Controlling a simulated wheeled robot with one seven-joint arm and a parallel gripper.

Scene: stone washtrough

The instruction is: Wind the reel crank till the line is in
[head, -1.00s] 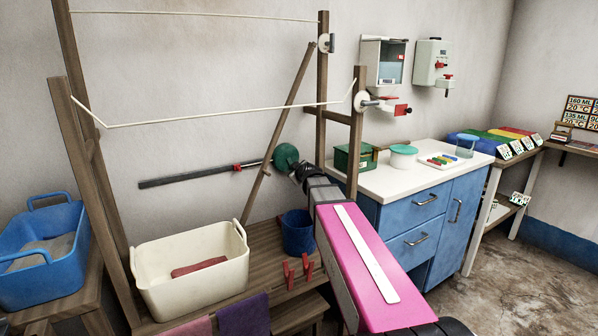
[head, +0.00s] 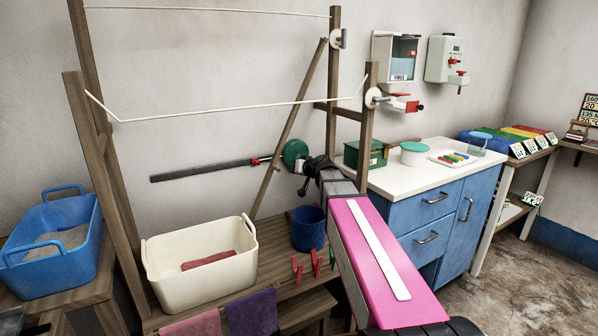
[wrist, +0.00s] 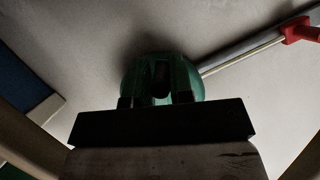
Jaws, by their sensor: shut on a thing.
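The green round reel (head: 294,153) is on the wall behind the drying rack; it also shows in the wrist view (wrist: 130,80), partly covered by my fingers. My gripper (head: 304,184) is just below and to the right of the reel in the head view. It is shut on the reel's crank handle, a dark piece between the fingers in the wrist view (wrist: 161,80). A dark rail (head: 200,170) runs left from the reel. A red tab (head: 256,161) sits on it, a short gap from the reel. A pale line (wrist: 240,55) runs between reel and red tab (wrist: 300,31).
A slanted wooden brace (head: 287,125) crosses in front of the rail, close to my gripper. Below are a bench with a cream tub (head: 200,275) and a dark blue bucket (head: 308,229). A blue cabinet (head: 420,225) with a white top stands to the right.

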